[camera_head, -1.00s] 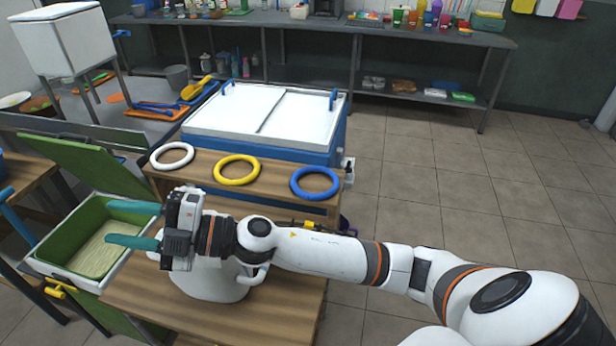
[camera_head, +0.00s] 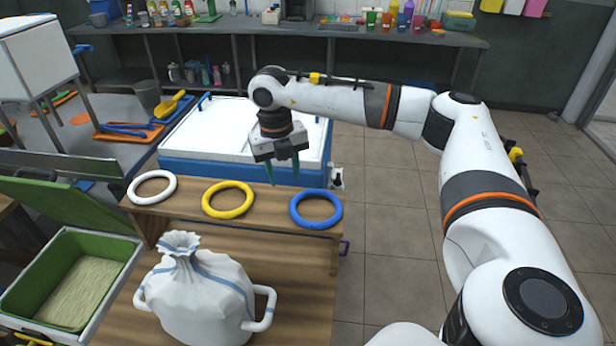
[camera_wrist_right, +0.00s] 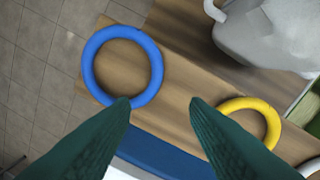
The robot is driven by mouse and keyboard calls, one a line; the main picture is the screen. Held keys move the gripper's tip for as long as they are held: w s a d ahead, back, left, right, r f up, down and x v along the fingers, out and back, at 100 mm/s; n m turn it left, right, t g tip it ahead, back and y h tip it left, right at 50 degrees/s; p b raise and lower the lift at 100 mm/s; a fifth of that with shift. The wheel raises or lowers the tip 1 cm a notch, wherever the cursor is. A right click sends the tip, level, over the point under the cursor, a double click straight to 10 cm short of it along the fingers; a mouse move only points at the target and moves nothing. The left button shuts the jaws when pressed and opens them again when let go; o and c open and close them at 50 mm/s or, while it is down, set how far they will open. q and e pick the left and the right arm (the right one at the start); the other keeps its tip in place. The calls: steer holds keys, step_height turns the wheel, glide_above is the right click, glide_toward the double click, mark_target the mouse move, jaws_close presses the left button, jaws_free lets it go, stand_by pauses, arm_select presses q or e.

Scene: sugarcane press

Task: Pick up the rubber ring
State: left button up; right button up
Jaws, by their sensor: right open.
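Three rubber rings lie flat in a row on a raised wooden shelf: a white ring (camera_head: 152,202) at left, a yellow ring (camera_head: 228,215) in the middle and a blue ring (camera_head: 316,224) at right. My right gripper (camera_head: 283,172) points down, open and empty, above the back of the shelf, between the yellow and blue rings. In the right wrist view its two green fingers (camera_wrist_right: 160,103) are spread. There the blue ring (camera_wrist_right: 122,30) shows beside the left fingertip and the yellow ring (camera_wrist_right: 272,112) beside the right one. My left gripper is not in view.
A tied white sack with handles (camera_head: 200,290) stands on the lower wooden table in front of the shelf. A green-lined open box (camera_head: 130,247) is at left. A blue and white chest (camera_head: 175,168) stands behind the shelf. Open tiled floor (camera_head: 385,230) lies to the right.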

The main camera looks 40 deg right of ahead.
mark_target(293, 209)
steer(key=s+f, duration=0.1)
steer(key=f, duration=0.2)
steer(key=shift+s+d+f, duration=0.1)
steer(key=shift+s+d, duration=0.05)
steer(key=shift+s, duration=0.25)
steer(key=shift+w+f, duration=0.1)
steer(key=shift+f, duration=0.2)
steer(key=shift+w+f+p, duration=0.1)
steer(key=shift+f+p, duration=0.25)
steer(key=f, duration=0.1)
steer(key=f+p, duration=0.1)
steer(key=f, duration=0.1)
steer(key=shift+s+d+f, duration=0.1)
steer(key=shift+s+f, duration=0.2)
steer(key=shift+s, duration=0.05)
steer(key=shift+f, duration=0.55)
arm_select(q)
steer(key=shift+s+r, duration=0.5)
steer(key=shift+r, duration=0.4)
arm_select(e)
jaws_close()
